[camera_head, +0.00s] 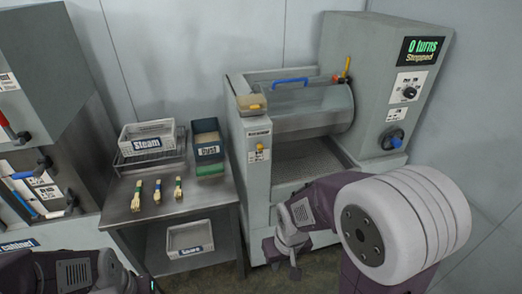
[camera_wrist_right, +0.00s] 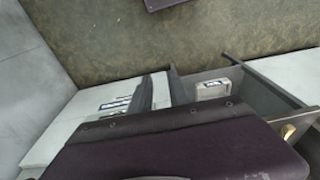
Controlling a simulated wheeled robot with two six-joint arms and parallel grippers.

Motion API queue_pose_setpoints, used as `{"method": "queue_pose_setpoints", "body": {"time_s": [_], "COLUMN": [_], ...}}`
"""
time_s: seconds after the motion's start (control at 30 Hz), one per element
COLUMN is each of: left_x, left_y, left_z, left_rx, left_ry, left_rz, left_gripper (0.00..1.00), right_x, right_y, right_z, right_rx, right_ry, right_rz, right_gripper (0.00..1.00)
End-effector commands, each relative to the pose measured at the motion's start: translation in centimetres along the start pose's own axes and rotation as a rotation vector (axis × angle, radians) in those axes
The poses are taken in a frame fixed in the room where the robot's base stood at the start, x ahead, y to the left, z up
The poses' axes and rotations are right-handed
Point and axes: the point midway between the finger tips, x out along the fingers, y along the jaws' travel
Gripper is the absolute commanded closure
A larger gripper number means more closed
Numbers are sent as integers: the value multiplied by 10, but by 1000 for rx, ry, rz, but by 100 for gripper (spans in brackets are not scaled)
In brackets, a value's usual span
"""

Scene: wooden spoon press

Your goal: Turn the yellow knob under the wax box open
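The yellow knob (camera_head: 260,147) sits on the front of the grey drum machine, just above a small white label. The small wax box (camera_head: 251,104) is mounted above it at the machine's top left corner, with a yellow piece on it. My right gripper (camera_head: 283,262) is low in front of the machine, well below the knob and apart from it. Its two fingers stand apart with nothing seen between them; they also show in the right wrist view (camera_wrist_right: 162,88). My left arm enters at the bottom left; its fingertips are not clear.
The drum machine (camera_head: 258,185) has a clear drum, a blue handle and a display reading "0 turns Stopped". Left of it, a metal table (camera_head: 125,215) holds a Steam tray (camera_head: 147,144), a Dust bin (camera_head: 208,150) and bundled spoons (camera_head: 157,192). A white bin (camera_head: 190,240) is on the shelf below.

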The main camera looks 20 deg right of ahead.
Motion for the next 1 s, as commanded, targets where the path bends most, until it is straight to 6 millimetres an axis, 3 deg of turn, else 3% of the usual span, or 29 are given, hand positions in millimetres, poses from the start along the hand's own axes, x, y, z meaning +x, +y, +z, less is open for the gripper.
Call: {"method": "queue_pose_setpoints", "body": {"time_s": [0.07, 0.17, 0.2, 0.3, 0.43, 0.57, 0.7, 0.83, 1.0], "left_x": [0, 1, 5, 37, 89, 144, 191, 206, 203], "left_y": [0, 0, 0, -1, -2, -3, -4, -4, -4], "left_z": [0, 0, 0, 4, 9, 15, 20, 22, 21], "left_rx": [0, 0, 0, 0, 0, 0, 0, 0, 0], "left_ry": [0, 0, 0, 0, -1, -1, -1, 0, 0], "left_rz": [0, 0, 0, 0, 0, 0, 0, 0, 0], "left_gripper": [64, 64, 64, 64, 64, 64, 64, 64, 64], "right_x": [-2, -18, -27, -45, -82, -102, -89, -77, -79], "right_y": [0, -2, -4, -4, 0, 11, 32, 45, 48], "right_z": [-23, -86, -116, -183, -247, -273, -277, -275, -275], "right_rx": [25, 53, 61, 82, 93, 76, 73, 92, 97], "right_ry": [92, 326, 439, 728, 1090, 1346, 1443, 1450, 1448], "right_rz": [-1, -15, -28, -70, -137, -170, -140, -118, -112], "right_gripper": [57, 57, 57, 57, 57, 57, 57, 57, 57]}}
